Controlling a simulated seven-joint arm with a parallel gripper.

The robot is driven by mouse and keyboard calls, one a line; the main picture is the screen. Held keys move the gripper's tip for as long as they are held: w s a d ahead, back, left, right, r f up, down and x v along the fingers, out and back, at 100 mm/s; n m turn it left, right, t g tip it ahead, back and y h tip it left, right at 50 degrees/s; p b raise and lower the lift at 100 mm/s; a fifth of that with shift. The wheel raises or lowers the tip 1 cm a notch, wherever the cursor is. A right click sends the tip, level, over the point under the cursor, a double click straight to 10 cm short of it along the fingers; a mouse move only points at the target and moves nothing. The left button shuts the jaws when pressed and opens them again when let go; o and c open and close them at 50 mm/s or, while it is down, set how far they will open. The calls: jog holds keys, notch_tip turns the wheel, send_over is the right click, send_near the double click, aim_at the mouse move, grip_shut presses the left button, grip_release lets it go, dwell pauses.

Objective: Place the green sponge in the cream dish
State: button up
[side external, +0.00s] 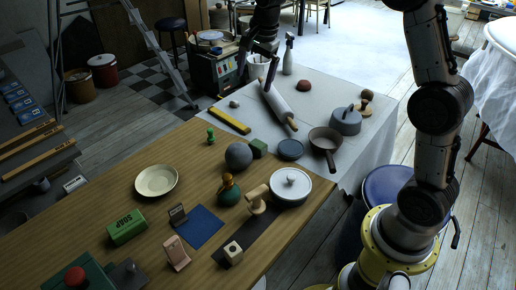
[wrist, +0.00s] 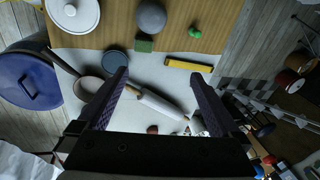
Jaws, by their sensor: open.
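The green sponge (side external: 259,147) is a small dark green block beside the grey ball, near the wooden table's edge. It also shows at the top of the wrist view (wrist: 144,44). The cream dish (side external: 156,180) is a shallow round plate on the wooden table, left of the sponge in the side view, and looks empty. It is not seen in the wrist view. My gripper (side external: 258,68) is open and empty, above the pale cloth near the rolling pin, apart from the sponge. Its two fingers (wrist: 158,75) frame the pin in the wrist view.
The grey ball (side external: 238,156) stands close beside the sponge. A green bottle (side external: 228,190), a white-lidded pot (side external: 290,186), a dark blue lid (side external: 290,149) and a yellow bar (side external: 230,120) are around. A rolling pin (side external: 279,105) lies on the cloth. Bare wood surrounds the dish.

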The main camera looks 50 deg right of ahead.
jog(key=w+d+f+m+g, duration=0.1)
jog(key=w+d+f, duration=0.1)
jog(key=f, duration=0.4)
jog(key=w+d+f+g, duration=0.1)
jog(key=w+d+f, duration=0.1)
jog(key=f, duration=0.4)
jog(key=g, duration=0.1)
send_over(257, 144)
notch_tip(257, 144, down, 13)
jog(key=shift+s+a+r, duration=0.1)
jog(key=shift+a+r, duration=0.05)
jog(key=shift+r, duration=0.05)
jog(key=shift+f, duration=2.85)
jog(key=shift+c, duration=0.2)
